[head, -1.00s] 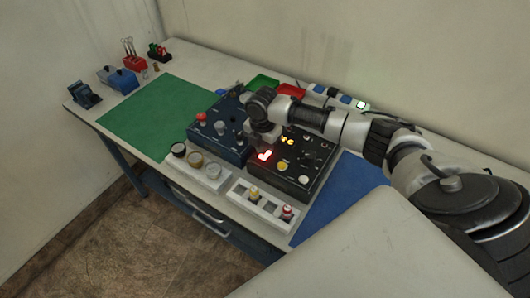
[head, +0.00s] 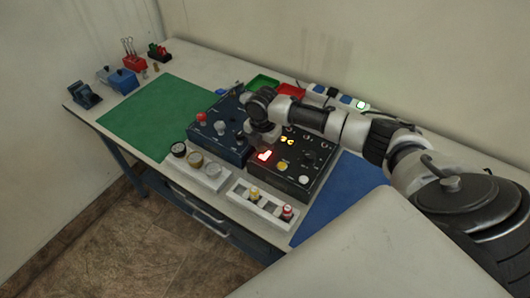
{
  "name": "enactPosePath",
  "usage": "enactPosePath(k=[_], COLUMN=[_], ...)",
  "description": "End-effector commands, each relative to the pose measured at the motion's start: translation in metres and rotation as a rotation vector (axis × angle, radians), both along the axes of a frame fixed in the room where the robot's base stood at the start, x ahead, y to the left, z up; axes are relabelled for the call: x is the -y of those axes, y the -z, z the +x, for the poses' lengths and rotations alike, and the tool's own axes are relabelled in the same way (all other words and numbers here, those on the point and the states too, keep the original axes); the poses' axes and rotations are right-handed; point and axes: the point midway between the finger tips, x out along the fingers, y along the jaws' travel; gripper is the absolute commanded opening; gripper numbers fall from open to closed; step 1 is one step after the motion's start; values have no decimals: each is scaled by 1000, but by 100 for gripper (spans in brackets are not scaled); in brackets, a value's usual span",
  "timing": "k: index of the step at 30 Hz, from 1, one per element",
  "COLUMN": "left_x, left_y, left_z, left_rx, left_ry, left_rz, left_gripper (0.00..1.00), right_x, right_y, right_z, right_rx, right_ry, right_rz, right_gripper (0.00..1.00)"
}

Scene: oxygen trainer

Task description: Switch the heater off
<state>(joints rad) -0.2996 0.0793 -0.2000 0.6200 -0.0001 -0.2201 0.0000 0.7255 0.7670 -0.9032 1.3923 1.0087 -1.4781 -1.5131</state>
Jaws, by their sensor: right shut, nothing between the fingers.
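A black control panel (head: 318,166) sits on the workbench, with a lit red rocker switch (head: 264,156), lit yellow marks (head: 287,140), a yellow button (head: 282,166) and a white button (head: 304,180). Which control is the heater's is too small to read. My right gripper (head: 262,142) points down at the panel's left side, just above and behind the red switch. It is shut and empty. Whether it touches the switch cannot be told. The wrist hides part of the panel's back left. My left gripper is not in view.
A blue panel (head: 228,151) with a red knob (head: 201,117) adjoins on the left. White trays with round jars (head: 212,180) and small bottles (head: 266,211) stand in front. A green mat (head: 150,115) and blue mat (head: 340,197) lie clear. A wall is behind.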

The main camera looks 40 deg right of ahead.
Motion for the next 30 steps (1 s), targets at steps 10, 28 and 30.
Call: enactPosePath(k=[10, 28, 30], left_x=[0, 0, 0], left_y=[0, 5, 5], left_z=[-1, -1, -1], left_rx=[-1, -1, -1], left_ry=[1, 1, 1], left_rz=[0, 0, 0], left_gripper=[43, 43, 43], right_x=[0, 0, 0], right_y=[0, 9, 10], right_z=[0, 0, 0], right_rx=[0, 0, 0], right_ry=[0, 0, 0], right_rz=[0, 0, 0], right_gripper=[0, 0, 0])
